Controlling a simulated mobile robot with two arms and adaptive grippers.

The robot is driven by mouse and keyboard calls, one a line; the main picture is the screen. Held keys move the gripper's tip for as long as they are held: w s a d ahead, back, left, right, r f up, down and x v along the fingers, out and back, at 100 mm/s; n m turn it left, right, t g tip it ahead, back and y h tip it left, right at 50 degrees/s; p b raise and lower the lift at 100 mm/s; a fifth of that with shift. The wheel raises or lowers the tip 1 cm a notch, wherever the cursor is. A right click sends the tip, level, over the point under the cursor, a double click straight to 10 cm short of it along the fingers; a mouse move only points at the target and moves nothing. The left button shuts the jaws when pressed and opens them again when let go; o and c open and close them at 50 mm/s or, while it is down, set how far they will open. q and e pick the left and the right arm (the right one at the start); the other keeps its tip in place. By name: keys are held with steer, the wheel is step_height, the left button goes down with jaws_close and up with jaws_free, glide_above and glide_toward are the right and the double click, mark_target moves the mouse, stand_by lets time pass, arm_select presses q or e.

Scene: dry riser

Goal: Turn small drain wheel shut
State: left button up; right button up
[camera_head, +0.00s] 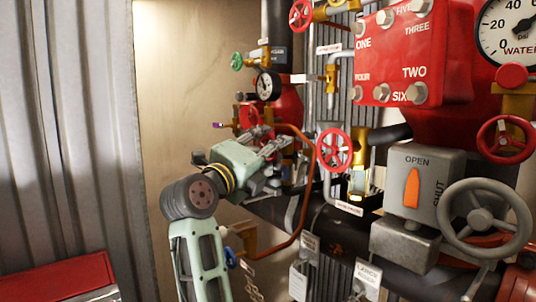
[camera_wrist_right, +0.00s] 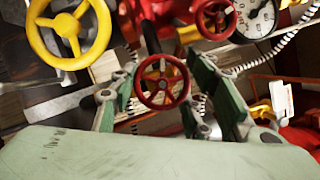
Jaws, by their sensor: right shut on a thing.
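A small red spoked wheel (camera_wrist_right: 160,97) is in the middle of the right wrist view, between the two green-sided fingers of my right gripper (camera_wrist_right: 163,78). The gripper is shut on this wheel. In the head view my right gripper (camera_head: 277,138) reaches in among the pipes left of a larger red wheel (camera_head: 333,149). There the held wheel is hidden or too small to make out. I cannot read a label on it. My left gripper is not in view.
A yellow wheel (camera_wrist_right: 70,30) and another red wheel (camera_wrist_right: 215,16) are near the gripper in the wrist view. In the head view a grey valve box (camera_head: 425,175) with a grey wheel (camera_head: 484,220) stands right. A copper pipe (camera_head: 305,205) runs close to the gripper.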

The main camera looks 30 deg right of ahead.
steer(key=shift+w+f, duration=0.1)
steer(key=shift+f, duration=0.3)
steer(key=o, duration=1.1)
steer(key=shift+r, duration=0.2)
steer(key=shift+r, duration=0.1)
